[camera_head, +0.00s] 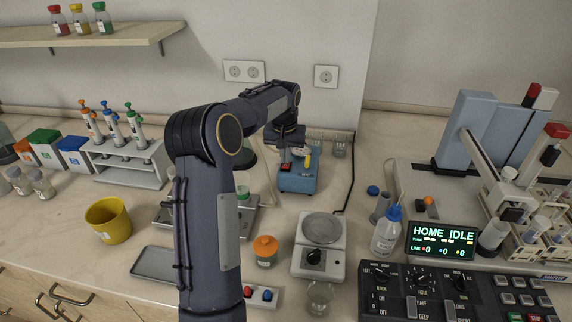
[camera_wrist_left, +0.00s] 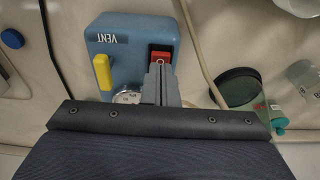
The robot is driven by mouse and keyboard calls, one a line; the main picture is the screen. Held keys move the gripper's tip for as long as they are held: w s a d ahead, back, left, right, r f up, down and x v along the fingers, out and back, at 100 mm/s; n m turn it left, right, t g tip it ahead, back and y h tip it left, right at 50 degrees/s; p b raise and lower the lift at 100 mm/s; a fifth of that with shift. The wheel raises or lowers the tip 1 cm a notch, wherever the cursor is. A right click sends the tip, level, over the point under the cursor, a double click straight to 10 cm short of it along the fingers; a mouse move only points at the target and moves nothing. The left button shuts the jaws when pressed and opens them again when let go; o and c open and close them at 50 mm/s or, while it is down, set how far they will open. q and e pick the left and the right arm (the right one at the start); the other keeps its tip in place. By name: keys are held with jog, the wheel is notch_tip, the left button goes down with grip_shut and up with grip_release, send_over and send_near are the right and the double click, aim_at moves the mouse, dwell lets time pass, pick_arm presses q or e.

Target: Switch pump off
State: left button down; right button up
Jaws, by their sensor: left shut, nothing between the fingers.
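The pump is a small blue box (camera_head: 297,185) on the bench near the back wall, below my left arm. In the left wrist view the blue box (camera_wrist_left: 128,28) shows a VENT label, a yellow lever (camera_wrist_left: 102,71) and a red rocker switch (camera_wrist_left: 160,52) with a light mark on it. My left gripper (camera_wrist_left: 160,72) is shut and empty, its fingertips right at the near edge of the red switch. I cannot tell whether they touch it. In the head view the left gripper (camera_head: 285,164) is over the left part of the pump. My right gripper is not in view.
A balance (camera_head: 319,260), an orange-capped jar (camera_head: 265,251) and a wash bottle (camera_head: 387,232) stand in front of the pump. Glass vessels stand behind it. A dark hose runs along its right side. A yellow cup (camera_head: 109,221) is at the left.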

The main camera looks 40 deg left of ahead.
pick_arm(q)
jog(key=shift+f+b, duration=0.35)
jog(key=shift+f, duration=0.25)
notch_tip(320, 180, up, 7)
jog(key=p, duration=0.6)
jog(key=shift+r, duration=0.1)
dwell(0.7)
